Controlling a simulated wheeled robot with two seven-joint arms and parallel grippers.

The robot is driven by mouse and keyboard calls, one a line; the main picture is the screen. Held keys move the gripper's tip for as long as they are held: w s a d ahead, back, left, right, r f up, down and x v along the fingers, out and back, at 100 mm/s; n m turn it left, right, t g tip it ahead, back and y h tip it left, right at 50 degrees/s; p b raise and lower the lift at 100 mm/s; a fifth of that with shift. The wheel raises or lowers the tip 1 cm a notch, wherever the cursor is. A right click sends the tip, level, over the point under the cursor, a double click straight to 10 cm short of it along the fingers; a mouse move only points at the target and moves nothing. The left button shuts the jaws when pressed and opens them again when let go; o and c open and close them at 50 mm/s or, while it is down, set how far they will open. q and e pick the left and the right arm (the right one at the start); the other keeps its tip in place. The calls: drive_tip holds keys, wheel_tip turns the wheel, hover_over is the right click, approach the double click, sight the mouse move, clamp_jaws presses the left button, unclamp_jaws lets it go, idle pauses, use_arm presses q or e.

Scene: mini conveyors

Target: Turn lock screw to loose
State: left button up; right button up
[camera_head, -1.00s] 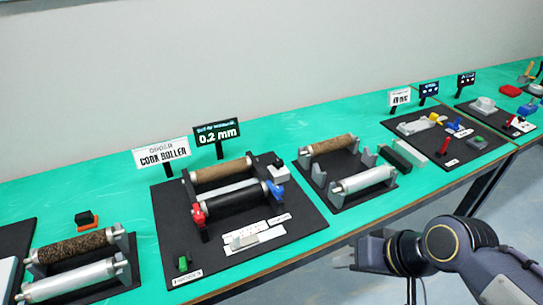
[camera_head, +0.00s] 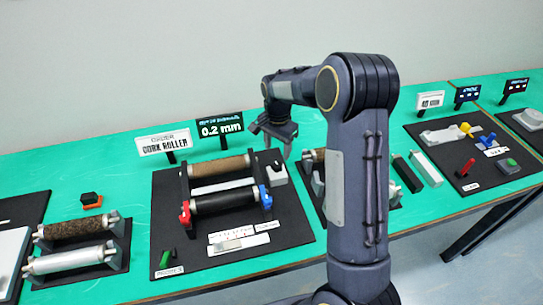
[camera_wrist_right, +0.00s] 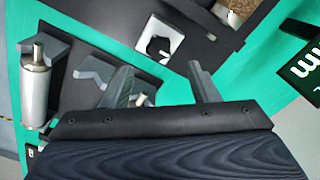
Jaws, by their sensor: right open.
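The middle station has a black base board (camera_head: 285,232) with a brown roller (camera_head: 220,167) and a dark roller (camera_head: 225,200). A red lever (camera_head: 185,213) is at its left end and a blue lever (camera_head: 266,198) at its right end. A light block (camera_head: 276,177) stands at the back right; in the right wrist view it is a white block (camera_wrist_right: 178,59) with a black knob (camera_wrist_right: 159,46). I cannot tell which part is the lock screw. My right gripper (camera_head: 271,147) is open and empty, above this back right corner; its fingers (camera_wrist_right: 162,82) are spread, apart from the knob.
The signs "CORK ROLLER" (camera_head: 163,143) and "0.2 mm" (camera_head: 220,127) stand behind the station. My right arm hides much of the roller stand to the right. A green piece (camera_head: 166,259) lies at the board's front left. Another roller stand (camera_head: 124,258) is at far left.

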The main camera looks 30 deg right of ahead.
sight(277, 165)
wheel_tip(277, 165, down, 7)
drive_tip(key=shift+s+r+p, duration=0.1)
drive_tip(key=shift+r+p, duration=0.05)
drive_tip(key=shift+p, duration=0.4)
drive_tip(key=c, duration=1)
drive_tip(key=shift+o, duration=0.2)
